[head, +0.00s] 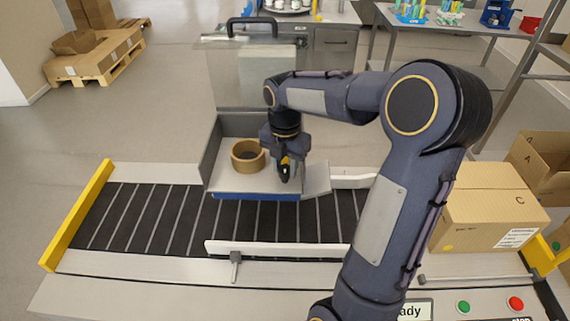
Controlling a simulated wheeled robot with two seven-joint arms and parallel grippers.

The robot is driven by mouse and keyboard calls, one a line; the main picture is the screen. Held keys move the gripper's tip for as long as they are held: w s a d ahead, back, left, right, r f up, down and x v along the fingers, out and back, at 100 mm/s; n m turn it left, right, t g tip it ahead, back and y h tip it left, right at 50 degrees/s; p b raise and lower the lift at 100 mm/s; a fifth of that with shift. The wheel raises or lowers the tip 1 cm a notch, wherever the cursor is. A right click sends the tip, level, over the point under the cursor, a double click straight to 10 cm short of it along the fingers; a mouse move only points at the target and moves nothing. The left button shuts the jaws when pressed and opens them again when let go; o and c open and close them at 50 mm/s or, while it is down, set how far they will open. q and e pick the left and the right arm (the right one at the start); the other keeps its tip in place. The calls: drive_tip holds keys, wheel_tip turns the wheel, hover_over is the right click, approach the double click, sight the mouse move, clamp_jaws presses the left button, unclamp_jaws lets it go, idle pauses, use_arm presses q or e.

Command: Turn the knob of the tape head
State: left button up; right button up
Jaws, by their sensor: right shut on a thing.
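The tape head (226,182) is an open grey housing with a blue lower edge, standing over the conveyor. A brown tape roll (248,155) sits in its left part. My right gripper (285,176) points down into the right part of the housing, beside the roll and apart from it. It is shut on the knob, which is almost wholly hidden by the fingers. A small dark and yellow part shows at the fingertips. My left gripper is not in view.
The black roller conveyor (150,215) runs below, with a white guide rail (275,249) in front. A clear panel (250,75) with a black handle rises behind the tape head. A closed carton (485,207) stands right of my right arm. Green and red buttons (463,307) are at the front right.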

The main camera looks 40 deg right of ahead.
idle(0.4)
drive_tip(key=o, duration=1)
drive_tip(key=shift+c, duration=0.2)
